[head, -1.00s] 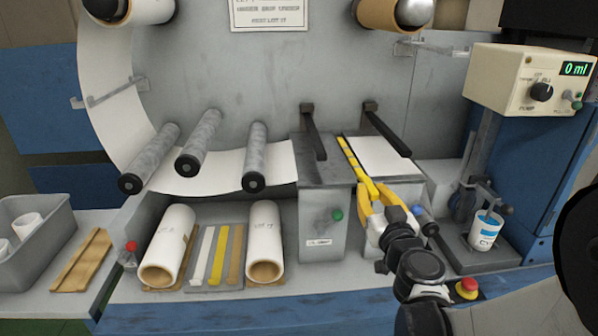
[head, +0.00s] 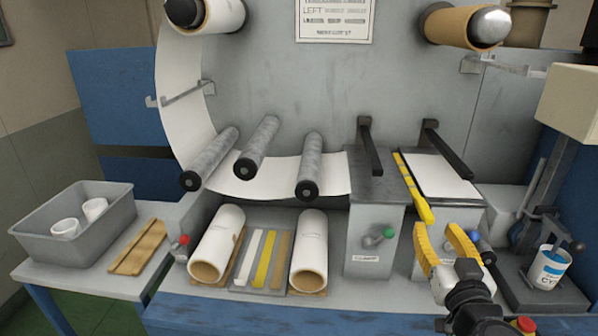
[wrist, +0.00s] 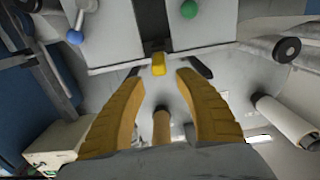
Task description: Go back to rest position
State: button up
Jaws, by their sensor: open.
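My gripper (head: 440,238) is open and empty, its two yellow fingers spread in front of the right clamp block in the head view. In the wrist view the open fingers (wrist: 160,95) show a yellow strip's end (wrist: 158,66) between and beyond them. In the head view this yellow strip (head: 412,186) lies along the gap between the two clamp blocks, its near end just beyond the fingers and apart from them.
The left block has a green-knobbed lever (head: 388,233); a blue knob (head: 577,246) is at the right. A cup (head: 549,267) stands far right, near a red button (head: 524,324). Paper rolls (head: 217,245) and strips lie on the lower shelf. A grey bin (head: 75,215) is at left.

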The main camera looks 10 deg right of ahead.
jog(key=shift+s+r, duration=0.1)
jog(key=shift+s, duration=0.05)
jog(key=s+a+f+n+g+y, duration=0.2)
jog(key=a+f+g+y, duration=0.1)
jog(key=a, duration=0.7)
jog(key=s+a+f+n+g+y, duration=0.2)
jog(key=a+f+g, duration=0.3)
jog(key=a, duration=0.5)
jog(key=shift+s+a+f+g+y, duration=0.25)
jog(key=shift+s+g+y, duration=0.3)
jog(key=shift+g, duration=0.45)
jog(key=shift+w+d, duration=0.1)
dwell(1.3)
